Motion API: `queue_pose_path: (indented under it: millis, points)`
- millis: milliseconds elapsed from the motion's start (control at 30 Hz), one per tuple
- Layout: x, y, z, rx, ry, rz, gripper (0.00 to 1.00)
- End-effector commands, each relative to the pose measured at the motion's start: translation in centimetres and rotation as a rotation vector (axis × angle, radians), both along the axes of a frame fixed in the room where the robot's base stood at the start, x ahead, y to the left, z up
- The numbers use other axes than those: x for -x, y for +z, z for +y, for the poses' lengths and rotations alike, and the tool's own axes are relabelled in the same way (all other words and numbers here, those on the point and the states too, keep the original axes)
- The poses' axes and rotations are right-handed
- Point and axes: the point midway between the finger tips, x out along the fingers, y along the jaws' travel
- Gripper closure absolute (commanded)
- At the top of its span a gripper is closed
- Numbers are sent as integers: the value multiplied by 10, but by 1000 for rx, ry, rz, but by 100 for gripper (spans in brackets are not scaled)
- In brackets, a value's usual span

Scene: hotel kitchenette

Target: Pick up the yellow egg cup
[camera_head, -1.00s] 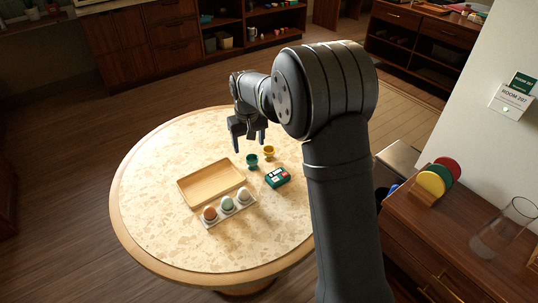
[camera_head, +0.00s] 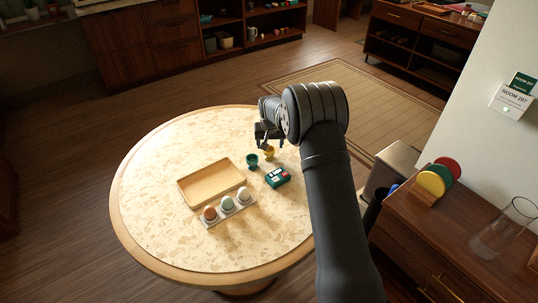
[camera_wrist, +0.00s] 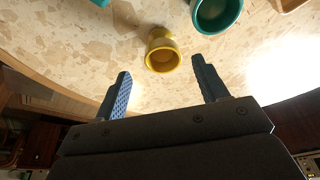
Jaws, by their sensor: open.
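The yellow egg cup (camera_head: 269,153) stands on the round table, just right of a teal egg cup (camera_head: 252,161). In the wrist view the yellow egg cup (camera_wrist: 162,52) lies between and just beyond the two blue fingertips, with its open rim facing the camera. My gripper (camera_head: 265,143) is beside the yellow egg cup at the far side of the table. In the wrist view my gripper (camera_wrist: 160,80) is open with nothing between its fingers. The teal egg cup (camera_wrist: 215,12) is near the right finger, cut by the top edge.
A green box (camera_head: 277,177) sits close in front of the egg cups. A wooden tray (camera_head: 180,186) and a white holder (camera_head: 209,226) with three eggs are to the left and front. The round table (camera_head: 150,235) is clear at its left and front.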

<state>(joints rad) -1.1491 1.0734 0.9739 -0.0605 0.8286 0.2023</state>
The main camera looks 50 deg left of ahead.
Motion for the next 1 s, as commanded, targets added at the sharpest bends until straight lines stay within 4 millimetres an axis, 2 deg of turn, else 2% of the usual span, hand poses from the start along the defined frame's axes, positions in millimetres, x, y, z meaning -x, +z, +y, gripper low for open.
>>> queue_pose_path:
  millis: [167, 500, 767, 800, 1000]
  points:
    - [-1, -10, 3, 1, 0, 1, 34]
    - [-7, -48, 17, -1, 0, -1, 34]
    - [-8, -51, 17, -1, 0, -1, 34]
    - [-8, -51, 17, -1, 0, -1, 36]
    - [-8, -51, 17, -1, 0, -1, 75]
